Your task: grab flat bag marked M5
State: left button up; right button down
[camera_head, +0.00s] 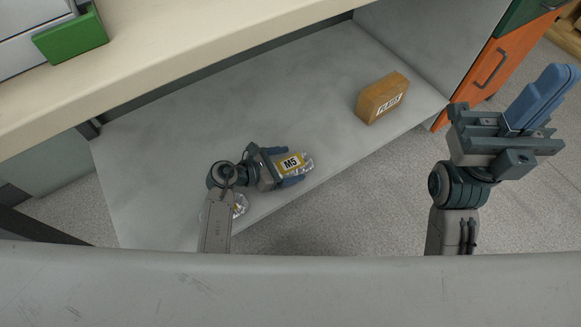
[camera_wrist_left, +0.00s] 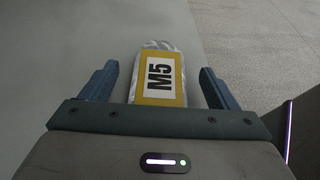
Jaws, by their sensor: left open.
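The flat bag marked M5 (camera_head: 291,163) lies on the grey shelf (camera_head: 220,115) near its front edge. It is clear plastic with a yellow and white label, and it also shows in the left wrist view (camera_wrist_left: 160,76). My left gripper (camera_head: 292,165) is open, with its blue fingers on either side of the bag. In the left wrist view the left gripper (camera_wrist_left: 158,88) shows a gap between each finger and the bag; the bag's near end is hidden behind the gripper body. My right gripper (camera_head: 541,98) is raised at the right, away from the bag, its blue fingers close together.
A brown box marked FLATS (camera_head: 383,98) stands on the shelf at the right. Another clear bag (camera_head: 239,205) lies partly hidden beside my left arm. A beige worktop (camera_head: 190,45) overhangs the shelf. An orange drawer unit (camera_head: 492,68) stands at the right.

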pick_arm(q)
jog(key=c, duration=1.1)
jog(key=shift+r, duration=0.1)
jog(key=shift+c, duration=0.2)
